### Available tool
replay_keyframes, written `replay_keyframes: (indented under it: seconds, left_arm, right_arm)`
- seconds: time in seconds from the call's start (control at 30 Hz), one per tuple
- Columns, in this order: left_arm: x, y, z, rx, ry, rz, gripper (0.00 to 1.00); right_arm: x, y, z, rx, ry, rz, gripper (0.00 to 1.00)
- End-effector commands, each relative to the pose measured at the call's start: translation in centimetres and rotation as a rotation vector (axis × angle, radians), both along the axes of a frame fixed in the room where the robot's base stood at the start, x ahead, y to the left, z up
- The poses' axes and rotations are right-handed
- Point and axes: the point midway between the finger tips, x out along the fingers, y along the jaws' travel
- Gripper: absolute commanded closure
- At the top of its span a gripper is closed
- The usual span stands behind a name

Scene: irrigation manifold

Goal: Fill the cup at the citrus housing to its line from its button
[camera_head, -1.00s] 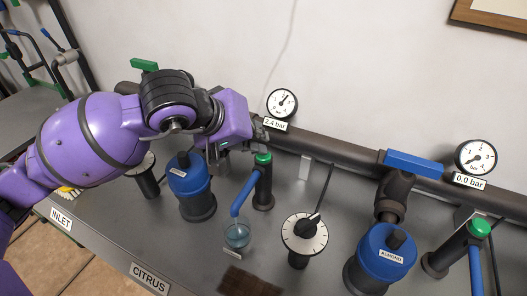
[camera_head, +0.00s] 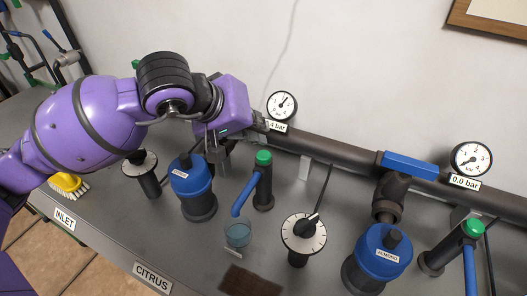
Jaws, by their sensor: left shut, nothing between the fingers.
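A small clear cup (camera_head: 237,234) with a bluish tint stands on the bench under a blue spout (camera_head: 244,196). I cannot make out its line or its level. The spout comes from a dark post topped by a green button (camera_head: 263,158). The blue housing (camera_head: 190,184) stands left of the post, behind the CITRUS label (camera_head: 152,278) on the bench edge. My left gripper (camera_head: 222,170) is shut and empty, fingers pointing down, between the housing and the button in the picture and apart from the button. My right gripper is not in view.
A pipe (camera_head: 335,152) runs along the wall with a gauge (camera_head: 282,105), its plate partly hidden, and another reading 0.0 bar (camera_head: 464,181). Dials (camera_head: 304,234) flank the station. The ALMOND housing (camera_head: 377,258) and a blue valve handle (camera_head: 410,164) are right. A yellow brush (camera_head: 69,186) lies left.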

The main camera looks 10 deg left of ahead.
Motion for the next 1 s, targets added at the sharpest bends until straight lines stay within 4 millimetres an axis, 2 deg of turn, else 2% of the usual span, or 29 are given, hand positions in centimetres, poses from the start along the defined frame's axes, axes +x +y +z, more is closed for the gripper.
replay_keyframes:
  seconds: [0.1,0.33,1.0]
  left_arm:
    - [0.0,0.0,1.7,0.0,-0.005,0.0,1.0]
    - [0.0,0.0,3.6,-0.001,-0.002,0.0,1.0]
    - [0.0,0.0,3.5,-0.001,0.0,-0.001,1.0]
  right_arm:
    - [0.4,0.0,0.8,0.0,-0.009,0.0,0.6]
    - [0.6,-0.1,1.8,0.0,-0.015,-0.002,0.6]
    - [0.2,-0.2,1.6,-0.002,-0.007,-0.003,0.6]
